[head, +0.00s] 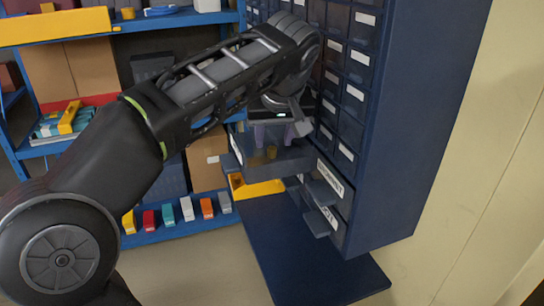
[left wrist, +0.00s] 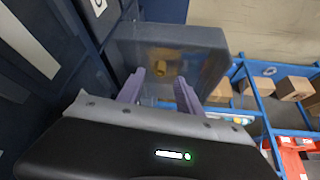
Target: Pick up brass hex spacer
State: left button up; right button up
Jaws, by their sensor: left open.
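The brass hex spacer (left wrist: 162,68) shows in the left wrist view as a small yellow-brown piece inside an open grey drawer (left wrist: 208,58), seen past its wall. In the head view the spacer (head: 271,152) is a small brassy spot in the pulled-out drawer (head: 290,161). My left gripper (left wrist: 158,82) is open, its two purple fingers apart and pointing toward the drawer, with the spacer seen between and beyond the tips. In the head view my left gripper (head: 268,140) is over the drawer, partly hidden by its wrist. I cannot tell how far the tips are from the spacer. My right gripper is not in view.
The drawer belongs to a tall blue cabinet (head: 400,120) of small labelled drawers. Lower drawers (head: 325,190) have protruding handles. Blue shelves (head: 180,232) with boxes and colored bins stand behind and to the left. A cream wall (head: 480,180) is at right.

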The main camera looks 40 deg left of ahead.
aim_at(272, 148)
pick_arm(q)
jog(key=shift+p+x, duration=0.6)
jog(key=shift+x, duration=1.3)
jog(key=shift+c, duration=0.2)
grip_shut()
